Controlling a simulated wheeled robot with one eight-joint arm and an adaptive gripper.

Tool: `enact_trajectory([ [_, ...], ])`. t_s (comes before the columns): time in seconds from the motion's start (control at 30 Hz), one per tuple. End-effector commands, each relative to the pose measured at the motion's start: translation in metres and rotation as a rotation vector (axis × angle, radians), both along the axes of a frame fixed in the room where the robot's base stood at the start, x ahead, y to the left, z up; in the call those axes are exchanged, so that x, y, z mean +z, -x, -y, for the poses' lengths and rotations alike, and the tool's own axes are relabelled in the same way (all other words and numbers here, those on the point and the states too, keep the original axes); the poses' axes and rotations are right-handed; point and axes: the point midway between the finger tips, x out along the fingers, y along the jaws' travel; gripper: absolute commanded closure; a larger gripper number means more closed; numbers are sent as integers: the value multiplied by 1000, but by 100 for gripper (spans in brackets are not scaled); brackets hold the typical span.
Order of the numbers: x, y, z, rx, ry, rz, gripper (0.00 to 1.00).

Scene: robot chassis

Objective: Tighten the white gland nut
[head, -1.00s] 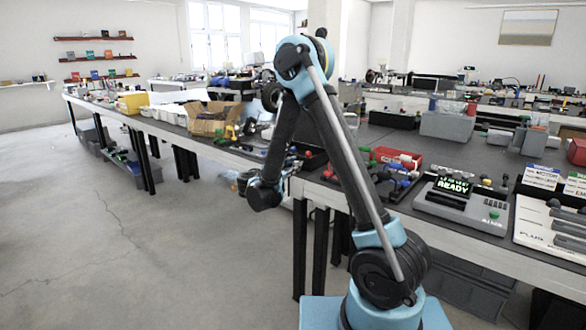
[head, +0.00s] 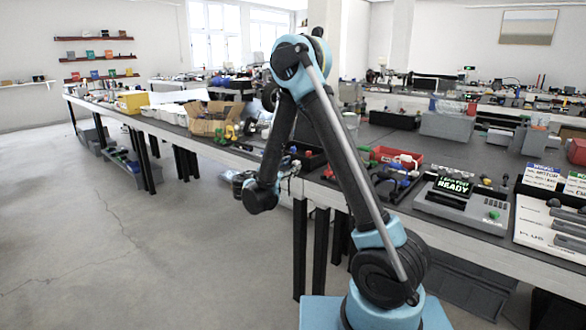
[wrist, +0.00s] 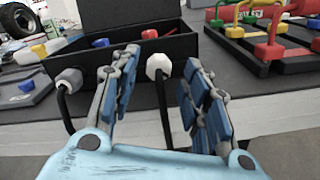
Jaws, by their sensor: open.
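The white gland nut (wrist: 158,66) is on the front wall of a black open box (wrist: 182,47) in the wrist view, with a dark cable hanging below it. A grey gland nut (wrist: 70,79) with its own cable is to its left. My gripper (wrist: 160,62) is open, its two blue-padded fingers apart. In the picture the white nut shows between the fingertips; I see no contact. In the head view the black box (head: 310,158) stands near the bench edge, with my wrist just left of it. The nut is too small to tell there.
A rack with red, yellow and green plugs (wrist: 262,30) stands right of the box in the wrist view. A grey block with a blue button (wrist: 25,88) lies left. In the head view a red tray (head: 398,156) and a READY display unit (head: 462,202) are farther right on the bench.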

Motion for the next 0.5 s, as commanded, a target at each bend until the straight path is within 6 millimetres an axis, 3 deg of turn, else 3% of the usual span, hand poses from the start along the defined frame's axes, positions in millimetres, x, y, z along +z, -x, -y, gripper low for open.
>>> enact_trajectory([
  [0.5,-1,65,-52,3,-1,-1,56],
])
